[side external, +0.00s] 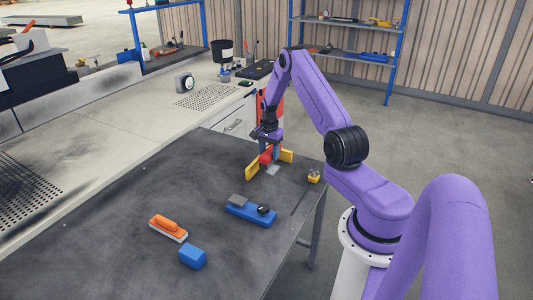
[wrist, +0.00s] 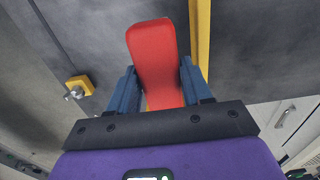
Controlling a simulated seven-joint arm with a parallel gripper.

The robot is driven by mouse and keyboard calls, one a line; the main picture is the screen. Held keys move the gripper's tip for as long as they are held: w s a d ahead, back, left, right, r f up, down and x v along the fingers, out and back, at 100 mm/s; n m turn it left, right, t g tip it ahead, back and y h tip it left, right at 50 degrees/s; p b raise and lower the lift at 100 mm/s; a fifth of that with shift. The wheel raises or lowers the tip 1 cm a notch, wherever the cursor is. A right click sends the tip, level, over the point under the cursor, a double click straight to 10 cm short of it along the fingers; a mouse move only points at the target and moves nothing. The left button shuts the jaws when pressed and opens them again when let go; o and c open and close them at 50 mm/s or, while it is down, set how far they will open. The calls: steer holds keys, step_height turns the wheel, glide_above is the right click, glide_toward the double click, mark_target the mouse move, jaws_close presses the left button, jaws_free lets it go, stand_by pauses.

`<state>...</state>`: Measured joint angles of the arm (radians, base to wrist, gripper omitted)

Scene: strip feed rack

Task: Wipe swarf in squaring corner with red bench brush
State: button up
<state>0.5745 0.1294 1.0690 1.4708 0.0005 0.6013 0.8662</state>
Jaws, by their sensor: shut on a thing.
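My gripper (side external: 269,146) points down over the far right part of the dark bench and is shut on the red bench brush (side external: 266,156). In the wrist view the red brush (wrist: 154,50) sits between the two blue fingers of my gripper (wrist: 158,72). The yellow squaring corner (side external: 252,171) shows as two bars, one on each side of the brush. One yellow bar (wrist: 201,32) also shows in the wrist view, right of the brush. The brush's lower end is hidden or too small to tell whether it touches the bench. I cannot make out swarf clearly.
A small yellow block with a knob (side external: 313,177) stands near the right bench edge. A blue fixture (side external: 250,211), an orange brush (side external: 167,227) and a blue block (side external: 193,257) lie nearer. The left part of the dark bench (side external: 110,205) is clear.

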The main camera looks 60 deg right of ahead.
steer(key=shift+f, duration=2.4)
steer(key=shift+f, duration=0.6)
